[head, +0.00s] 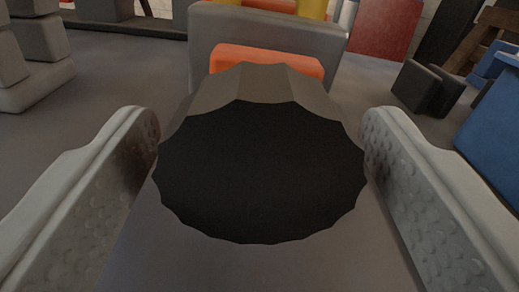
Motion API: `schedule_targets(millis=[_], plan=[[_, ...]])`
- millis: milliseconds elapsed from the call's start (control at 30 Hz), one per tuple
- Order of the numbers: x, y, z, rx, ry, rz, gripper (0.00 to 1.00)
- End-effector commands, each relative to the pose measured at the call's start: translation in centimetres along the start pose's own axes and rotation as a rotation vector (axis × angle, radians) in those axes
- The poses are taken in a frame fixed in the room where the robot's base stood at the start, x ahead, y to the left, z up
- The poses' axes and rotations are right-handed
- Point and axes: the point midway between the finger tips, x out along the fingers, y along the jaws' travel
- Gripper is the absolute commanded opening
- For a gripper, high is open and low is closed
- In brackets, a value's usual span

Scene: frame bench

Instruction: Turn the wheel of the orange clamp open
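The wheel (262,172) is a large black disc with a scalloped edge and a grey rim, in the middle of the head view. Behind it shows an orange part (268,58) of the clamp, in front of an upright grey plate (215,32). My gripper (262,150) has one finger on each side of the wheel. The fingers are wide apart, with dimpled inner faces. Both fingertips come very close to the wheel's sides; I cannot tell whether they touch. Most of the clamp is hidden behind the wheel.
Grey stepped blocks (32,55) stand at the left. A dark block (427,88) and a blue object (492,125) are at the right. A red panel (385,28) stands at the back right. The grey bench top (120,75) is clear between the left blocks and the clamp.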

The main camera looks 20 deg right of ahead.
Motion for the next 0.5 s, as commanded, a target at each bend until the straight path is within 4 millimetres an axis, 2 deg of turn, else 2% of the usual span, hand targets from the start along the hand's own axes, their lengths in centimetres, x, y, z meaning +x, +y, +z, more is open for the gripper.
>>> schedule_targets(millis=[267,367,500], plan=[[-0.2,0.0,0.0,0.000,0.000,0.000,0.70],[-1.1,0.0,0.0,0.000,-0.001,0.000,0.70],[-3.3,0.0,-0.1,0.000,0.001,0.000,0.70]])
